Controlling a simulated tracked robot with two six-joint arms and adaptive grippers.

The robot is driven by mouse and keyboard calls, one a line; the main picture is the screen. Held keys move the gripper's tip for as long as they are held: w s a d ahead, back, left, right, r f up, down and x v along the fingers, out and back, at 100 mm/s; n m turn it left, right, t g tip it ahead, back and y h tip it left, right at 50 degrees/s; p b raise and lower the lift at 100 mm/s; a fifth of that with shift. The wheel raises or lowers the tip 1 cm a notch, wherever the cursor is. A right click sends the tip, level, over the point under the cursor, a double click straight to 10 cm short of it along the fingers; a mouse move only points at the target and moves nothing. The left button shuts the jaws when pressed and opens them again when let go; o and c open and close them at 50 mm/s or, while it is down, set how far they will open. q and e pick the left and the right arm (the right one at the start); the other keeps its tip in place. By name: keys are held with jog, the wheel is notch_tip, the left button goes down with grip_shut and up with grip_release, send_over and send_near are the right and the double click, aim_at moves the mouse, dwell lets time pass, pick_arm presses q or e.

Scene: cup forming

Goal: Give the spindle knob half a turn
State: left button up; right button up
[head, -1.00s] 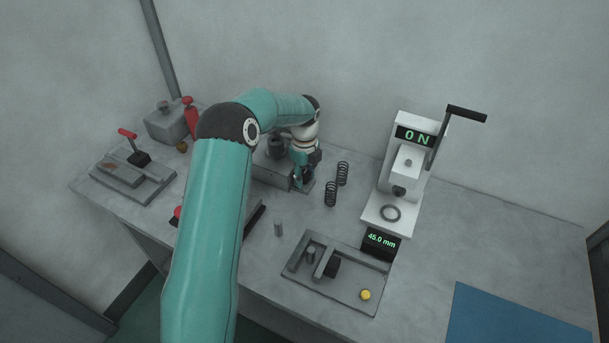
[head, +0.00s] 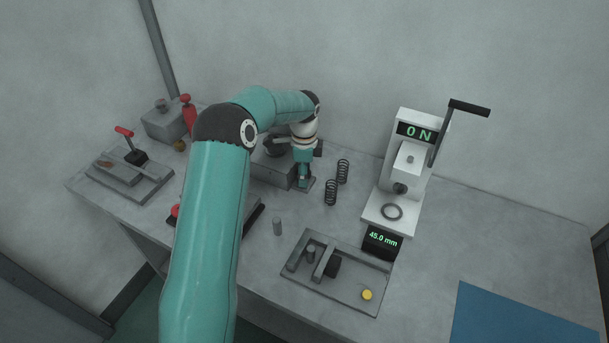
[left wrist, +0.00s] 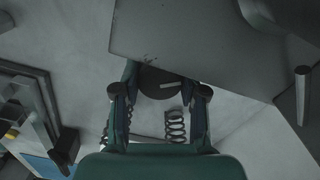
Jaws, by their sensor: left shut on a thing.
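The spindle knob (left wrist: 160,82) is a dark round disc with a pale line mark, at the end of a grey block in the left wrist view. The mark lies nearly across the picture. My left gripper (left wrist: 160,93) has one finger on each side of the knob and is shut on it. In the head view my left gripper (head: 304,184) points down at the right end of the grey spindle block (head: 268,172) and hides the knob. My right gripper is not in view.
Two black coil springs (head: 331,192) stand just right of the gripper. A white press (head: 405,165) with a lever and display stands further right. A blue mat (head: 510,318) lies front right.

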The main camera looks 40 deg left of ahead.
pick_arm(q)
jog(key=shift+n, duration=0.5)
jog(key=shift+w, duration=0.1)
jog(key=o, duration=1.1)
jog(key=shift+o, duration=0.2)
